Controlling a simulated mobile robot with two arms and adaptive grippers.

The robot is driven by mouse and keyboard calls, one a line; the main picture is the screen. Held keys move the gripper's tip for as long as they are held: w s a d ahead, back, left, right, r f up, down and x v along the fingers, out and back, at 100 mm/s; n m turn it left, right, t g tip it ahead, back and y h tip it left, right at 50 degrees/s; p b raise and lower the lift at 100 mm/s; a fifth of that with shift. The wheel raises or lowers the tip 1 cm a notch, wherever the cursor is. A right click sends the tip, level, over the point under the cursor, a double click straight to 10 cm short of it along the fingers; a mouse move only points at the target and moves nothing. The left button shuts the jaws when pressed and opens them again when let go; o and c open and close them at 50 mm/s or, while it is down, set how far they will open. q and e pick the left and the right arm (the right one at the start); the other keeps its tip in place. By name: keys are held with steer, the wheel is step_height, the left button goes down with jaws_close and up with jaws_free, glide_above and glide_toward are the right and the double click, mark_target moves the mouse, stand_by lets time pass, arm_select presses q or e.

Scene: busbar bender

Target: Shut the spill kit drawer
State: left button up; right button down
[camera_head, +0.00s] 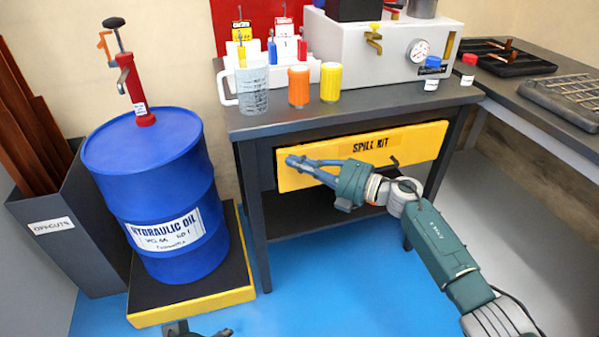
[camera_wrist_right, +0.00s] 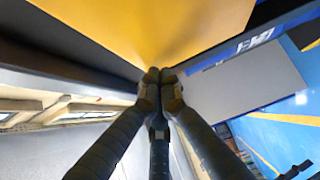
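The spill kit drawer (camera_head: 420,143) has a yellow front with a "SPILL KIT" label and sits under the grey workbench top. A dark gap shows above and left of its front; how far it stands out is hard to tell. My right gripper (camera_head: 291,161) is at the left part of this front, its fingers together and empty. In the right wrist view the shut fingertips (camera_wrist_right: 158,76) point at the yellow front (camera_wrist_right: 150,25), at or very near its surface; contact is unclear. A small dark part of my left gripper (camera_head: 198,330) shows at the bottom edge, mostly cut off.
The workbench top (camera_head: 375,106) carries a jug (camera_head: 252,90), an orange can (camera_head: 298,87), a yellow can (camera_head: 331,82) and a gauge unit (camera_head: 380,55). A blue oil drum (camera_head: 150,180) stands left on a yellow-edged platform (camera_head: 195,310). Blue floor (camera_head: 330,280) before the bench is clear.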

arm_select(q)
steer(key=w+d+r+t, duration=0.1)
steer(key=w+r+t, duration=0.1)
steer(key=w, duration=0.3)
steer(key=shift+w+r+h+b, duration=0.2)
steer(key=shift+r+h+b, duration=0.05)
steer(key=shift+h+b, duration=0.05)
arm_select(e)
steer(key=shift+w+a, duration=0.3)
steer(key=shift+w, duration=0.6)
steer(key=shift+r, duration=0.1)
